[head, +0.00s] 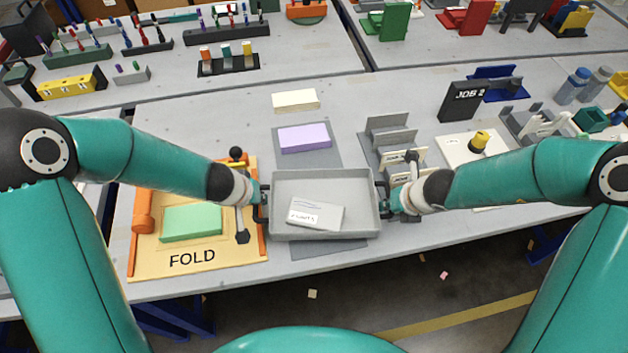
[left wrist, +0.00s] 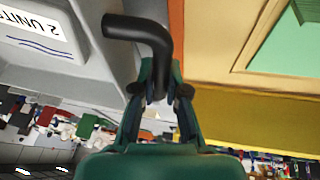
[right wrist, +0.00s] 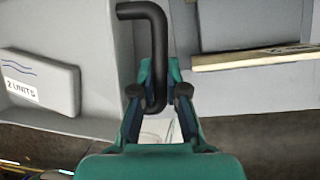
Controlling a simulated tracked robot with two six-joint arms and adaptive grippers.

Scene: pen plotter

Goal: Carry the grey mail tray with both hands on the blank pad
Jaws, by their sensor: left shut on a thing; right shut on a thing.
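The grey mail tray (head: 325,182) is in the middle of the head view, near the table's front edge. A white packet (head: 316,214) with a label lies inside it. A black handle stands on each short side. My left gripper (head: 262,203) is shut on the left black handle (left wrist: 142,32). My right gripper (head: 388,198) is shut on the right black handle (right wrist: 150,14). A grey pad (head: 327,249) shows partly below the tray; the tray hides the rest. Whether the tray touches it I cannot tell.
An orange-framed FOLD board (head: 190,259) with a green block (head: 191,222) lies close on the left. A purple block (head: 304,139) on a grey pad (head: 333,158) is behind the tray. A grey rack (head: 388,135) with cards stands close on the right.

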